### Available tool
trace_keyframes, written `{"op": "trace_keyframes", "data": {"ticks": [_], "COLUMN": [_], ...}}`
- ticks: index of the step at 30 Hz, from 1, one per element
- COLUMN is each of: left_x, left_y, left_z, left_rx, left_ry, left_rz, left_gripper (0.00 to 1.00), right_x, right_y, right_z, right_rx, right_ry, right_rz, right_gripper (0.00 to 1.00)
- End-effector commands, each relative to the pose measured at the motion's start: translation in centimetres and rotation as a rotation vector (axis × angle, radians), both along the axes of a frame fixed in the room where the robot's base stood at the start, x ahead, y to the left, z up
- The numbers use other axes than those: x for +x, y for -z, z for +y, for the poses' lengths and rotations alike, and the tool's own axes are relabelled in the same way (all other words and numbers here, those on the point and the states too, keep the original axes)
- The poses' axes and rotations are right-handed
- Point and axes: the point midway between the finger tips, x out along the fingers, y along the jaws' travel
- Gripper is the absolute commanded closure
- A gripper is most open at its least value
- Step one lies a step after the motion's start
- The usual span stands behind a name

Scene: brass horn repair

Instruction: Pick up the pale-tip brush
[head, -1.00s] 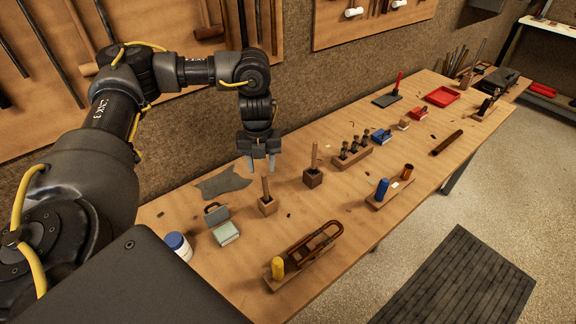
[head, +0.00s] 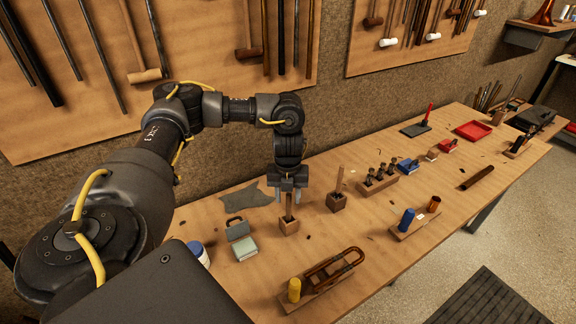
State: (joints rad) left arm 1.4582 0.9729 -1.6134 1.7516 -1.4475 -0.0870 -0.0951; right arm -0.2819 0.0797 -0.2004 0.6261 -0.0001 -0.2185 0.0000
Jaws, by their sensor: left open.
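Two slim wooden handles stand upright in small wooden blocks on the bench. The left handle (head: 289,208) is in the nearer block (head: 289,227); the other handle (head: 340,180) is in the second block (head: 337,203). The lower ends are hidden in the blocks, so I cannot tell which is the pale-tip brush. My left gripper (head: 288,196) is open, pointing down over the left handle, with its fingers on either side of that handle's upper part. The gripper hides the handle's top. My right gripper is out of view.
A grey cloth (head: 246,196) and an open tin (head: 237,229) lie left of the nearer block. A rack of dark valves (head: 380,183) stands to the right. A brass slide on a wooden stand (head: 334,267) is in front. Bench between is mostly clear.

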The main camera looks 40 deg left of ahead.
Motion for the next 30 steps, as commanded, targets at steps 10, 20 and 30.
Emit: {"op": "trace_keyframes", "data": {"ticks": [10, 20, 30], "left_x": [0.3, 0.3, 0.3], "left_y": [4.4, 4.7, 4.7], "left_z": [0.2, 0.2, 0.2], "left_rx": [0.0, 0.001, 0.001], "left_ry": [0.0, 0.0, 0.0], "left_rz": [0.003, 0.001, 0.001], "left_gripper": [0.59, 0.67, 1.0], "right_x": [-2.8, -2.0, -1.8], "right_y": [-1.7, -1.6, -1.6], "right_z": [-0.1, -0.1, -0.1], "right_rx": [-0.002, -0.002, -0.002], "right_ry": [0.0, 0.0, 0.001], "right_rz": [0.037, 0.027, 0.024], "right_gripper": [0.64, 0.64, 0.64]}}
